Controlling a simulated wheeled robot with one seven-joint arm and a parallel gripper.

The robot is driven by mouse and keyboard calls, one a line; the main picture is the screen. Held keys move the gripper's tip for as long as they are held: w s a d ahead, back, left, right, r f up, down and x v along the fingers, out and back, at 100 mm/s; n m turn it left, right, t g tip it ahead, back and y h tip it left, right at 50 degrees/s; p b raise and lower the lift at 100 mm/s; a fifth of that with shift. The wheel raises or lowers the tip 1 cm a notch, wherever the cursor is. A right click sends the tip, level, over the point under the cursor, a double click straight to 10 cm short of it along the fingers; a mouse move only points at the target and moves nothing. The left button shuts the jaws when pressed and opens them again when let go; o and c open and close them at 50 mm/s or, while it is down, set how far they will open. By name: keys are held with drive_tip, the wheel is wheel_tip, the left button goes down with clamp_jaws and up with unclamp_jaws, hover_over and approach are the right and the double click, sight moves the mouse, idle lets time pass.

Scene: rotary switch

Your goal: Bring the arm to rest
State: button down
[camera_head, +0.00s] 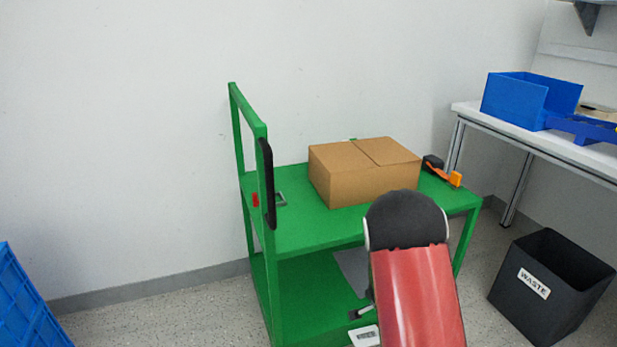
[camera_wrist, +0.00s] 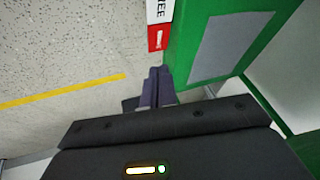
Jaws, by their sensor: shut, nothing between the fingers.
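My gripper (camera_wrist: 158,73) shows in the wrist view, its two dark fingers together and nothing between them. It is over the speckled floor, just beside a green surface with a grey panel (camera_wrist: 229,48). A red and white label (camera_wrist: 158,38) lies beyond the fingertips. In the head view my red arm link with its black joint (camera_head: 410,255) stands in front of the green cart (camera_head: 305,232). I cannot make out the gripper's fingers there. No rotary switch can be clearly made out.
A cardboard box (camera_head: 362,172) and an orange and black tool (camera_head: 443,172) sit on the cart. A black waste bin (camera_head: 552,285) stands at right, below a table with a blue bin (camera_head: 528,100). A blue crate (camera_head: 25,305) is at far left. Floor between crate and cart is clear.

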drive_tip(key=s+a+r+n+t+y, duration=0.1)
drive_tip(key=s+a+r+n+y, duration=0.3)
drive_tip(key=r, duration=0.8)
drive_tip(key=s+a+r+n+t+y, duration=0.1)
drive_tip(key=s+a+r+n, duration=0.3)
drive_tip(key=r, duration=0.8)
drive_tip(key=s+r+n+h, duration=0.1)
drive_tip(key=s+r, duration=0.1)
drive_tip(key=s, duration=0.5)
drive_tip(key=s+d+r+n, duration=0.1)
drive_tip(key=s+r, duration=0.2)
drive_tip(key=s, duration=0.4)
drive_tip(key=s+d+r+n+g+h, duration=0.1)
drive_tip(key=s+r, duration=0.1)
drive_tip(key=s, duration=0.5)
drive_tip(key=shift+r+n+h, duration=0.3)
drive_tip(key=shift+n, duration=0.1)
